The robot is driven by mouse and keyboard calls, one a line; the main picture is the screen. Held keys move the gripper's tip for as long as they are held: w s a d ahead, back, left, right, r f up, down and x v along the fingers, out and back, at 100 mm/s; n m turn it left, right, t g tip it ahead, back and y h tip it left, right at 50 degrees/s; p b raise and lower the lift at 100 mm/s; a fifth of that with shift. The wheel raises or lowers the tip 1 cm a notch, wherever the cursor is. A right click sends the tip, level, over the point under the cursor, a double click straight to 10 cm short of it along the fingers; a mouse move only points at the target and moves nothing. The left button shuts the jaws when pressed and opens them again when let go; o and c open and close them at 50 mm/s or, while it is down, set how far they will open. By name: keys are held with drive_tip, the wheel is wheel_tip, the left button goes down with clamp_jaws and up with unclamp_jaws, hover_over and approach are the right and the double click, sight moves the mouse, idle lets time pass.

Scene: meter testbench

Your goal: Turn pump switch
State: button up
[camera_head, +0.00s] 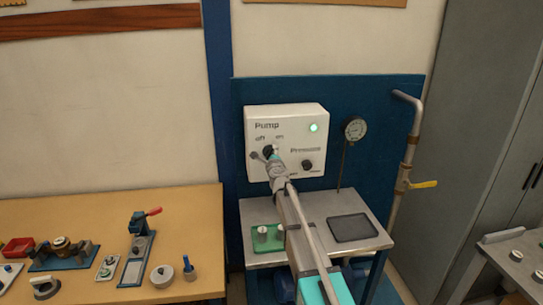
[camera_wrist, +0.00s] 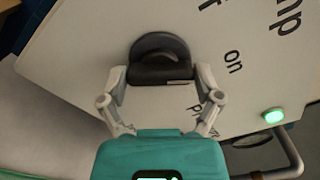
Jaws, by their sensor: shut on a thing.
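The pump switch (camera_head: 268,149) is a dark round knob on the white pump panel (camera_head: 290,118), below the "off" and "on" labels. In the wrist view the knob (camera_wrist: 160,48) has a thick dark bar across it, between the fingertips. My gripper (camera_wrist: 161,78) has its two grey fingers on either side of this bar, shut on it. In the head view my gripper (camera_head: 272,160) reaches up to the panel and hides part of the knob. A round green lamp (camera_head: 313,128) on the panel is lit; it also shows in the wrist view (camera_wrist: 273,117).
A second knob (camera_head: 307,165), for pressure, sits right of my gripper. A gauge (camera_head: 354,129) and a pipe with a yellow-handled valve (camera_head: 423,184) stand to the right. Below is a metal bench (camera_head: 318,205) with a green tray (camera_head: 262,246). A wooden table (camera_head: 204,215) with several fixtures is at left.

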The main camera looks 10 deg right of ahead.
drive_tip(key=o, duration=0.9)
drive_tip(key=shift+s, duration=0.1)
drive_tip(key=s, duration=1.1)
drive_tip(key=shift+s, duration=0.4)
